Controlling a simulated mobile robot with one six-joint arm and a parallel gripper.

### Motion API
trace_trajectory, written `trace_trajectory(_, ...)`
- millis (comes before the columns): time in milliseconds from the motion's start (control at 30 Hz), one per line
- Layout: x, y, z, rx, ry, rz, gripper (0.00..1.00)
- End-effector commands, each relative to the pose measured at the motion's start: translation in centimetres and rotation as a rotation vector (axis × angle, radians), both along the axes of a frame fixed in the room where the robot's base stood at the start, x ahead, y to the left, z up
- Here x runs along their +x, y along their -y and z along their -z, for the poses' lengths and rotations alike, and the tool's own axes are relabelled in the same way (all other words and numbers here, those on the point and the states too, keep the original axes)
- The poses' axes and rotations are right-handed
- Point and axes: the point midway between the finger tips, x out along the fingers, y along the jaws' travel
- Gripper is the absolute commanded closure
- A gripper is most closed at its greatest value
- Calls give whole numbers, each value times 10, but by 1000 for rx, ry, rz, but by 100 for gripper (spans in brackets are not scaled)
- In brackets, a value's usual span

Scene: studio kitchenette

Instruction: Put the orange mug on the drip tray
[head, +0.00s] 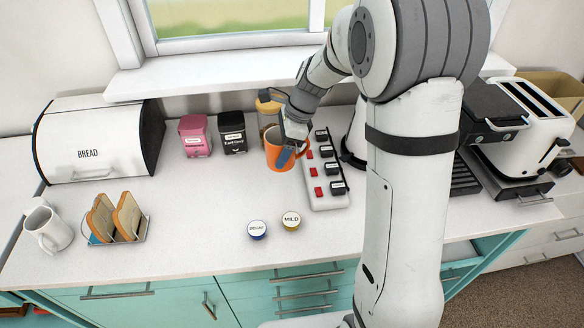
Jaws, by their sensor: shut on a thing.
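The orange mug (275,152) is at the middle of the head view, upright or nearly so. My gripper (288,155) is shut on it at its right side, and the fingers hide part of that side. I cannot tell whether the mug touches the counter or hangs just above it. A dark ribbed surface (464,178), which looks like the drip tray, shows to the right of my arm. My arm hides its left part and much of the machine around it. The mug is well to the left of this tray.
A white strip (325,196) with red squares and black labelled pieces lies right of the mug; a jar (268,108) stands behind it. Two pods (291,221) lie in front. A toaster (535,125) is far right, a toast rack (130,240) left. The front-middle counter is mostly clear.

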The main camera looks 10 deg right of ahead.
Motion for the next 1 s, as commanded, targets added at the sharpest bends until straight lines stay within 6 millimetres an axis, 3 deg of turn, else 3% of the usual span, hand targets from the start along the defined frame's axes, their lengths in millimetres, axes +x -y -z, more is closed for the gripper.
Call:
trace_trajectory(200, -1, 0, 38, 0, -5, -1, 61)
trace_trajectory(367, 0, 0, 50, 0, -3, -3, 61)
trace_trajectory(600, -1, 0, 81, -1, -5, -4, 61)
trace_trajectory(967, 0, 0, 87, 0, -1, -5, 61)
trace_trajectory(1000, 0, 0, 87, 0, -2, -5, 28)
